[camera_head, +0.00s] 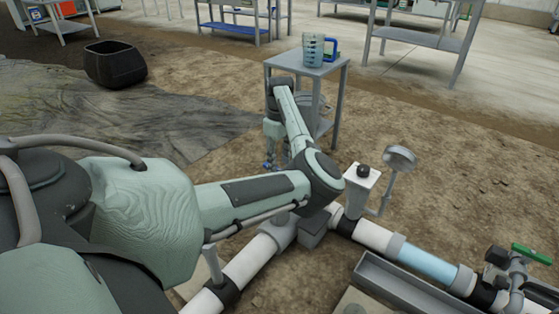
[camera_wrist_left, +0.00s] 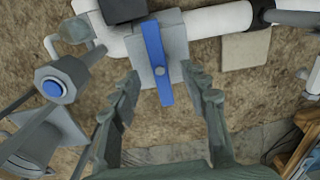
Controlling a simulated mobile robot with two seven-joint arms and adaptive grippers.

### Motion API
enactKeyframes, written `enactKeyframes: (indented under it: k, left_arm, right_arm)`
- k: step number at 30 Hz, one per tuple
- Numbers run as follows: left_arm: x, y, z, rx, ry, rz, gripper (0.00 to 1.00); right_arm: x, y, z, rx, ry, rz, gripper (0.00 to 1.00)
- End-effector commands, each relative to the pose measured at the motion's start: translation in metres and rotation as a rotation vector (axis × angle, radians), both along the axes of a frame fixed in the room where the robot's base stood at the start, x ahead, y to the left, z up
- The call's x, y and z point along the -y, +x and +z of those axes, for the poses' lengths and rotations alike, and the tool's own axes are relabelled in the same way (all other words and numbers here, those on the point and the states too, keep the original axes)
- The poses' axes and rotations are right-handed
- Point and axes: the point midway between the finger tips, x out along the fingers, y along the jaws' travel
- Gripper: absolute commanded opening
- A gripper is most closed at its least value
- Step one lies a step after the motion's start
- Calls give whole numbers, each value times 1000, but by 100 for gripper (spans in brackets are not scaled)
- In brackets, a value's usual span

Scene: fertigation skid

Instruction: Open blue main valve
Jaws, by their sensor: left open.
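The blue valve handle (camera_wrist_left: 158,62) is a straight flat bar on a grey valve body (camera_wrist_left: 176,38) in the left wrist view. It runs nearly up and down the picture, across the white pipe line. My left gripper (camera_wrist_left: 163,84) is open, with one finger on each side of the handle's lower part. I see gaps between the fingers and the handle, and no clear contact. In the head view my left gripper (camera_head: 274,150) points down beyond my forearm, with a small blue patch at its tips; the valve itself is mostly hidden there. My right gripper is not in view.
A grey cap with a blue centre (camera_wrist_left: 52,88) stands left of the fingers. A white fitting with a black knob (camera_head: 361,186) and a green-handled valve (camera_head: 530,254) lie to the right. A small grey table (camera_head: 310,68) with a jug stands behind the gripper.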

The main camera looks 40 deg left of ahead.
Motion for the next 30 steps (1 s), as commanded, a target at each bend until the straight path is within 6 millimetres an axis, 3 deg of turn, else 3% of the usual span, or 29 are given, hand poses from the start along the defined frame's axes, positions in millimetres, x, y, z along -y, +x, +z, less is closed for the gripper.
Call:
enactKeyframes:
  k: [7,21,30]
  left_arm:
    - [0,0,-7,-1,-1,-1,45]
    - [0,0,-42,0,-1,-1,45]
    - [0,0,-46,0,-1,0,44]
  right_arm:
    - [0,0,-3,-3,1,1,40]
    - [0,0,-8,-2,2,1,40]
    - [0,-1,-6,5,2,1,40]
